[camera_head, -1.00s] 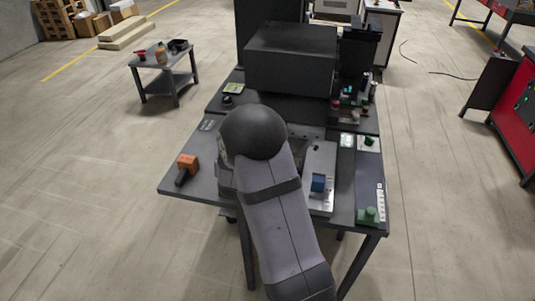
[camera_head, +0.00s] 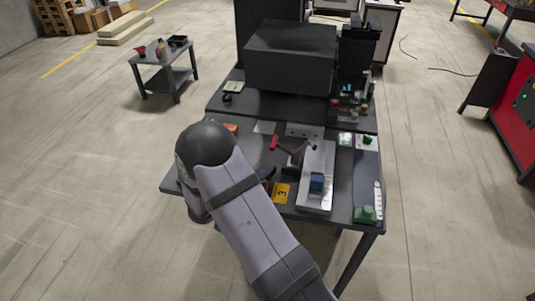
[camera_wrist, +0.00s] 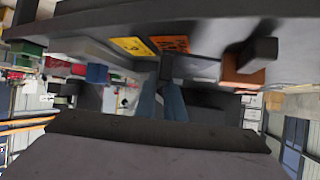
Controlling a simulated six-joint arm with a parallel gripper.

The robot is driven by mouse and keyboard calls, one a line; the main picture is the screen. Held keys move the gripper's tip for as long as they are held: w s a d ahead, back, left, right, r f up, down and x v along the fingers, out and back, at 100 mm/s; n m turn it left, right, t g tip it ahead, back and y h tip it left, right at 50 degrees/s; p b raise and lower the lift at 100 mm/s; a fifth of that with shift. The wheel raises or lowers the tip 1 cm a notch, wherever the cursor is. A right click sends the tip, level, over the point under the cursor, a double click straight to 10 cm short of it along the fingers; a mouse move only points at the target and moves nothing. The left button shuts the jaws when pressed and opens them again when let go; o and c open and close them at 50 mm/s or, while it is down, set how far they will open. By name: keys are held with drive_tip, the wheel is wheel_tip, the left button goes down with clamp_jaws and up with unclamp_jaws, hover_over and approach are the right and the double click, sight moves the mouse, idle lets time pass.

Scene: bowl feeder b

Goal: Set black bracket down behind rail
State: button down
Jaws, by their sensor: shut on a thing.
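My gripper (camera_wrist: 162,92) shows in the wrist view with two dark blue-grey fingers close together. It is shut on a small dark piece (camera_wrist: 166,68) at the fingertips, which I take to be the black bracket; its shape is hard to make out. In the head view my arm hides most of the gripper, over the left part of the table. A long silver metal plate (camera_head: 322,155) lies on the table to the right, with a blue block (camera_head: 316,182) on it. I cannot tell which part is the rail.
A red-handled clamp (camera_head: 274,143) stands left of the plate. A yellow card marked 3 (camera_head: 282,193) lies at the front edge. An orange block with a black handle (camera_wrist: 243,75) shows in the wrist view. Green parts (camera_head: 365,214) lie at right; a dark box (camera_head: 290,60) stands behind.

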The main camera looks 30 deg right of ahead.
drive_tip(key=p, duration=0.4)
hover_over(270, 159)
drive_tip(key=shift+s+a, duration=0.2)
drive_tip(key=shift+a, duration=0.1)
drive_tip(key=shift+d+r, duration=0.1)
drive_tip(key=shift+w+d, duration=0.2)
wheel_tip(270, 159, down, 3)
drive_tip(key=shift+f+p, duration=0.15)
drive_tip(key=shift+p, duration=0.75)
drive_tip(key=shift+f, duration=0.15)
drive_tip(key=shift+f, duration=0.1)
drive_tip(key=shift+f+b, duration=0.15)
drive_tip(key=shift+b, duration=0.15)
drive_tip(key=c, duration=1.8)
unclamp_jaws()
drive_tip(key=shift+c, duration=0.2)
